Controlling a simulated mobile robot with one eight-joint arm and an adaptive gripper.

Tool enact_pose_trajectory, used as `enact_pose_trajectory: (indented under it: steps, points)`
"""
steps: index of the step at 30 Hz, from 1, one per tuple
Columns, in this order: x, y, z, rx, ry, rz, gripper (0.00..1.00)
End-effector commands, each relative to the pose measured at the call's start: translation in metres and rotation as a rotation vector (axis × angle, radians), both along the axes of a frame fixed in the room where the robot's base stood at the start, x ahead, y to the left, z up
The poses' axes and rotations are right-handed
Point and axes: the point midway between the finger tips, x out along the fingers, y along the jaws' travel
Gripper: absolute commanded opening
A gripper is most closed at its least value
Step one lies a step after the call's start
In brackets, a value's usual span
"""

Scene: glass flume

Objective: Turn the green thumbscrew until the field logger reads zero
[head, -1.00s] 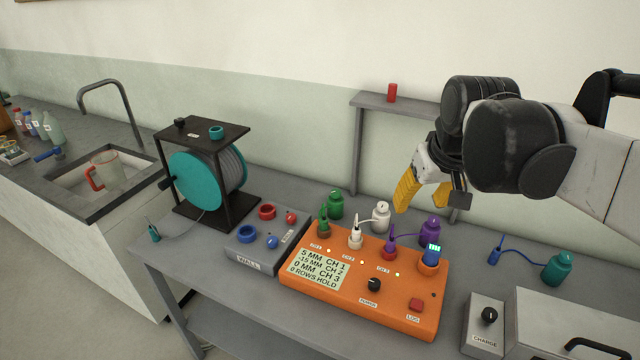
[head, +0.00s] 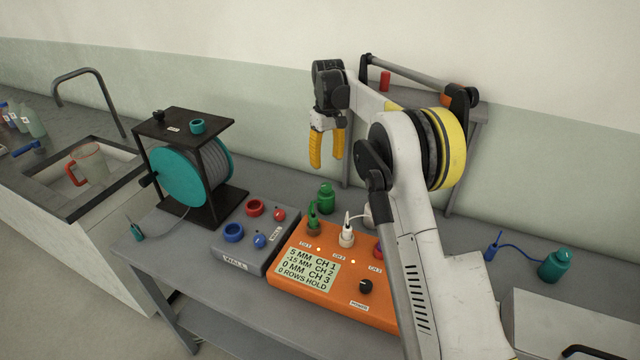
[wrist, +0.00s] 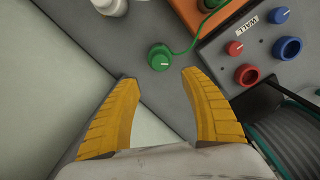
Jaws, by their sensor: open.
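The green thumbscrew (head: 326,198) is a bottle-shaped knob with a white mark on top, standing behind the orange field logger (head: 282,286). A green cord joins it to a green plug (head: 312,219) on the logger. The logger's screen (head: 309,269) reads 5 MM CH 1, -15 MM CH 2, 0 MM CH 3, 0 ROWS HOLD. My gripper (head: 327,164) points down, open and empty, above the thumbscrew. In the wrist view the thumbscrew (wrist: 160,57) shows just beyond the gap between the yellow fingertips (wrist: 159,77), apart from them.
A white thumbscrew (wrist: 112,4) stands near the green one. A grey WALL box (head: 236,245) with red and blue knobs lies left of the logger, and a teal cable reel (head: 195,178) behind it. My arm hides the logger's right side. A shelf with a red cylinder (head: 385,80) is behind.

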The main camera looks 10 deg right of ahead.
Motion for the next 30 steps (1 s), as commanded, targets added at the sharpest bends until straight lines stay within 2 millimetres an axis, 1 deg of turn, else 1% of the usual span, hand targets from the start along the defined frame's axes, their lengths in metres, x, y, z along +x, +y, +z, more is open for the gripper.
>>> enact_pose_trajectory:
  steps: [5,12,16,21,29,30]
  points:
    - [0.0,0.0,-0.027,0.0,0.0,0.0,0.53]
    - [0.0,0.0,-0.076,0.0,0.0,-0.001,0.53]
    - [0.0,0.0,-0.094,0.0,-0.001,-0.001,0.53]
    - [0.0,0.0,-0.105,0.0,-0.001,-0.001,0.53]
    - [0.0,0.0,-0.106,0.0,-0.001,-0.001,0.53]
    - [0.0,0.0,-0.106,0.0,-0.001,-0.001,0.48]
